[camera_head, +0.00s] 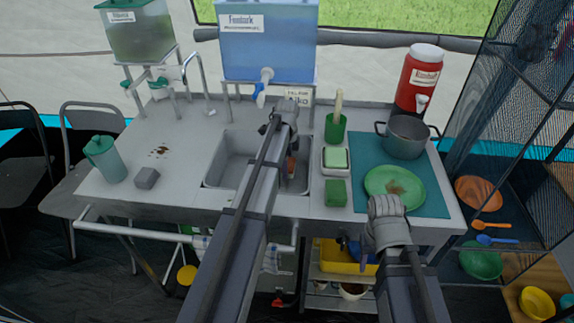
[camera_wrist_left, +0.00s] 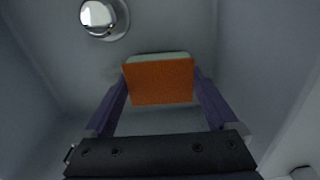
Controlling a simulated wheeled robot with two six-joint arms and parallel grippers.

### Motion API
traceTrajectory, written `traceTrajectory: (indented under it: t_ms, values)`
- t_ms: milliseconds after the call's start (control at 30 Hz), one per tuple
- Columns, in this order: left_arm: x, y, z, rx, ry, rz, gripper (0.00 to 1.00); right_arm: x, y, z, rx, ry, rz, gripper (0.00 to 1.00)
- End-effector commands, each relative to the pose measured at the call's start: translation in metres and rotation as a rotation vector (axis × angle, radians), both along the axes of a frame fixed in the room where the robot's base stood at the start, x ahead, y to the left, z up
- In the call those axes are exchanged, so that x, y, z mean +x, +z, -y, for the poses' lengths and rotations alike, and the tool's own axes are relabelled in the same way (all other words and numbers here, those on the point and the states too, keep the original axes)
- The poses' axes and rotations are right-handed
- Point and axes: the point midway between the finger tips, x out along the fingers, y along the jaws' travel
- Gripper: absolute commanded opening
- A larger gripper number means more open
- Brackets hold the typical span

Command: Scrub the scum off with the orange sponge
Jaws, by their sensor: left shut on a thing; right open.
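The orange sponge (camera_wrist_left: 160,82) has a pale layer along its far edge. My left gripper (camera_wrist_left: 160,90) is shut on it, inside the grey sink (camera_head: 216,175). In the head view the sponge shows only as a small orange patch (camera_head: 291,167) under my left arm. I cannot tell whether it touches the sink floor. A brown stain (camera_head: 397,189) lies on the green plate (camera_head: 378,178). Dark brown spots (camera_head: 158,152) lie on the counter left of the sink. My right gripper (camera_head: 384,205) is open and empty by the plate's front edge.
The drain (camera_wrist_left: 101,17) lies beyond the sponge. A grey sponge (camera_head: 146,178) and a pitcher (camera_head: 105,160) stand left. A green block (camera_head: 335,193), a soap dish (camera_head: 336,160), a green cup (camera_head: 335,128) and a pot (camera_head: 406,138) stand right of the sink.

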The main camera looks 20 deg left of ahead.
Motion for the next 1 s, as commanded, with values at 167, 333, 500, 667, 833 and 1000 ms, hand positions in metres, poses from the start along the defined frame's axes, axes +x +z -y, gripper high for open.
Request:
traceTrajectory:
  t_ms: [167,333,500,667,833,1000]
  values:
    - [0.0,0.023,0.0,0.0,0.0,-0.001,0.48,0.0,0.023,0.0,0.0,0.0,0.0,0.5]
    - [0.0,0.039,0.0,0.0,0.0,-0.001,0.48,0.0,0.039,0.0,0.0,0.0,0.0,0.5]
    - [0.0,0.043,0.0,0.0,0.0,-0.001,0.48,0.0,0.043,0.0,0.0,0.0,0.0,0.5]
    - [0.0,0.042,0.0,0.0,0.0,-0.001,0.48,0.0,0.042,0.0,0.0,0.0,0.0,0.5]
    - [0.0,0.046,0.0,0.0,0.0,-0.001,0.48,0.0,0.046,0.0,0.0,0.0,0.0,0.5]
    - [0.0,0.06,0.0,0.0,0.0,-0.001,0.48,0.0,0.06,0.0,0.0,0.0,0.0,0.5]
